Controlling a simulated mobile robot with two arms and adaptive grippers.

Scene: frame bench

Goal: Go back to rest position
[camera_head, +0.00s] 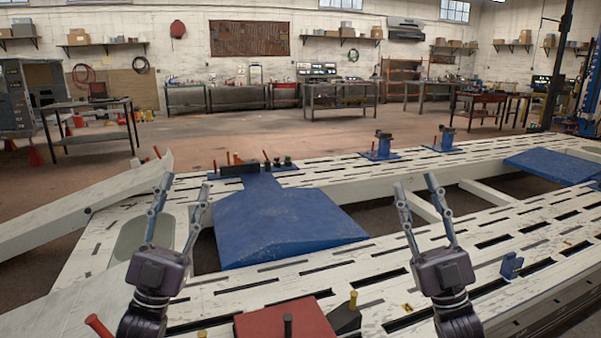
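My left gripper (181,190) is at the left of the head view, pointing up and away over the white slotted frame bench (355,262). Its two fingers are spread apart with nothing between them. My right gripper (416,188) is to the right, also above the bench, with its fingers spread and empty. Neither gripper appears to hold anything. The two grippers are well apart, with the blue ramp plate (280,225) of the bench visible between them.
A red block (285,322) with a dark post lies at the near edge between my arms. A small blue clamp (510,265) stands on the bench at right. Blue fixtures (381,147) stand farther back. Workbenches (340,97) line the far wall, beyond open floor.

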